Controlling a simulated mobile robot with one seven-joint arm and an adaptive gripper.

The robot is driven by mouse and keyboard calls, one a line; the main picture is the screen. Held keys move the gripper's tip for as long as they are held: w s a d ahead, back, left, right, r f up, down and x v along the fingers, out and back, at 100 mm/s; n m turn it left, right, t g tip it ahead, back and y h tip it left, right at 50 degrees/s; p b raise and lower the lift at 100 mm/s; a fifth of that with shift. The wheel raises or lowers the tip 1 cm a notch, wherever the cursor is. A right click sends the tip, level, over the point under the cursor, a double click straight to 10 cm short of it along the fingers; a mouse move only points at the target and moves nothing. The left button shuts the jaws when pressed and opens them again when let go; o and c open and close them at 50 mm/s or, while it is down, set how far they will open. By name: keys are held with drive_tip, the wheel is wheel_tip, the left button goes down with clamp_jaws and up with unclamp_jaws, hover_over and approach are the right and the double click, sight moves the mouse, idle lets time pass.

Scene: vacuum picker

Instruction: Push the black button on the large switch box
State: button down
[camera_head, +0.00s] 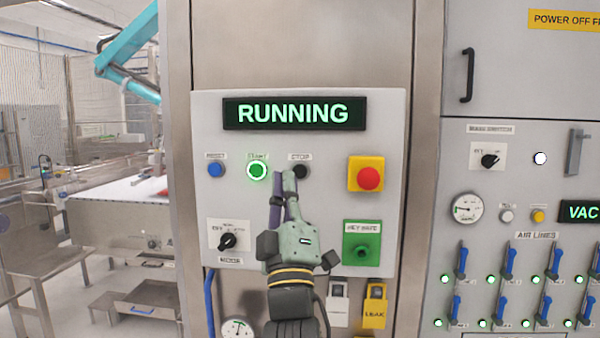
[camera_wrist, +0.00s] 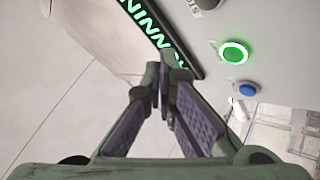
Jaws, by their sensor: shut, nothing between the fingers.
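The large switch box (camera_head: 325,205) is a light grey panel with a lit display (camera_head: 295,113) reading RUNNING. Its black button (camera_head: 302,171) sits right of the lit green button (camera_head: 257,170), under a small label. My gripper (camera_head: 284,174) is shut and empty. Its fingertips appear just left of the black button and partly overlap it in the head view; whether they touch it I cannot tell. In the wrist view, my gripper (camera_wrist: 164,72) points toward the display, with the green button (camera_wrist: 233,52) to its right. A dark piece, likely the black button (camera_wrist: 208,3), is cut off at the top edge.
A blue button (camera_head: 216,170) is left of the green one. A red emergency button (camera_head: 370,178) on yellow is at right. A rotary switch (camera_head: 228,241) and green key switch (camera_head: 361,243) sit below. Another panel with blue levers (camera_head: 507,262) stands farther right.

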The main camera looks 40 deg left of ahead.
drive_tip(key=w+a, duration=0.3)
drive_tip(key=w, duration=0.2)
drive_tip(key=shift+w+a, duration=0.25)
drive_tip(key=shift+w, duration=0.1)
idle(1.2)
drive_tip(key=shift+w+a, duration=0.2)
drive_tip(key=shift+w, duration=0.05)
drive_tip(key=shift+w+a, duration=0.2)
drive_tip(key=shift+w, duration=0.15)
idle(0.6)
idle(0.3)
drive_tip(key=shift+s+d, duration=0.45)
drive_tip(key=shift+s, duration=0.2)
drive_tip(key=shift+s, duration=0.1)
drive_tip(key=s+d, duration=0.1)
drive_tip(key=s, duration=0.1)
drive_tip(key=s+d, duration=0.1)
drive_tip(key=s, duration=0.1)
drive_tip(key=shift+d, duration=0.3)
